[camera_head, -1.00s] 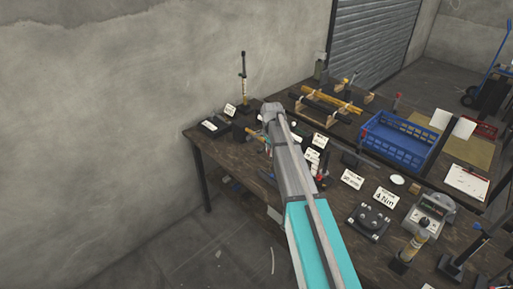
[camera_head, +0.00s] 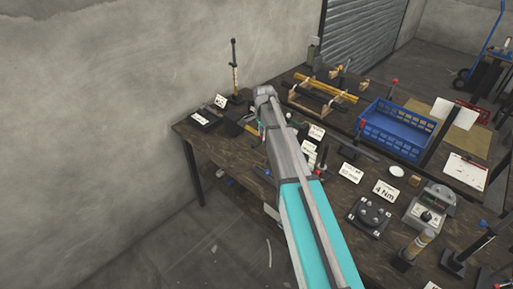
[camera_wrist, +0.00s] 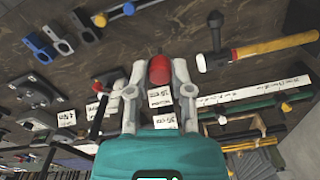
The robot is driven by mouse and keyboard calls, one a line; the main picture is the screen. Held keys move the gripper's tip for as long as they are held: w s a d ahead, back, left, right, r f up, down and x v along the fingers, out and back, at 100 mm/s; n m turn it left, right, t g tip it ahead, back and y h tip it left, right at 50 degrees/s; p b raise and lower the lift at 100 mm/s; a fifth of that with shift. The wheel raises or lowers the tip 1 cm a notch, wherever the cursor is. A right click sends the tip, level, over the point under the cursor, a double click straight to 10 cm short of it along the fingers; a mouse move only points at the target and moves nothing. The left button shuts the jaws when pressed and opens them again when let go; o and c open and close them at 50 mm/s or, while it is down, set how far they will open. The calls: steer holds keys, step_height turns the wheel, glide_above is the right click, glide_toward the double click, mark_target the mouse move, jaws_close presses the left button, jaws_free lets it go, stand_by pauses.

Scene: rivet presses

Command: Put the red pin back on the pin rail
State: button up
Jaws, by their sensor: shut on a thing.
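The red pin (camera_wrist: 159,69) shows in the wrist view as a rounded red piece between the two fingers of my gripper (camera_wrist: 158,76). My gripper is shut on it, and the pin's lower part is hard to make out. In the head view my arm hides the gripper and the pin. I cannot tell for sure which piece is the pin rail; a long white strip (camera_wrist: 254,92) with small markings lies right of the gripper in the wrist view.
The dark workbench (camera_head: 232,147) is crowded. A blue crate (camera_head: 397,130) and a "4 Nm" card (camera_head: 385,191) stand right of my arm. In the wrist view a hammer with a yellow handle (camera_wrist: 275,45) lies at right and blue and grey clips (camera_wrist: 60,38) at upper left.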

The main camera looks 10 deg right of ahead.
steer(key=shift+a, duration=0.1)
step_height(320, 180, down, 7)
steer(key=a+b, duration=0.2)
steer(key=b, duration=0.5)
steer(key=shift+f+y, duration=0.2)
steer(key=shift+y, duration=0.1)
steer(key=shift+f+b, duration=0.1)
steer(key=shift+b, duration=0.2)
steer(key=shift+f+b, duration=2.75)
steer(key=shift+b, duration=0.05)
steer(key=shift+f+b, duration=2.05)
steer(key=o, duration=0.9)
steer(key=shift+r, duration=0.2)
